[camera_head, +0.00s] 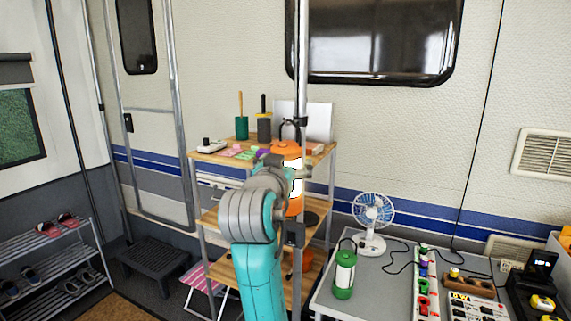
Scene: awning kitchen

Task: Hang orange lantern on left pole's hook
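The orange lantern (287,149) is upright in the middle of the view, with an orange cap and base and a bright pale body. A slim grey pole (302,60) runs beside it, with a dark clamp or hook (299,121) just above the cap. A thin dark loop shows near the cap; I cannot tell whether it is on the hook. My teal and grey arm covers the lantern's left side. My gripper (288,173) is at the lantern's body, but its fingers are mostly hidden, and I cannot tell whether they are closed on it.
A wooden shelf rack (210,157) stands behind my arm with cups and small items on top. A grey table (385,290) at the lower right holds a green lantern (343,274), a blue fan (373,212) and power strips. A black step stool (152,255) is at left.

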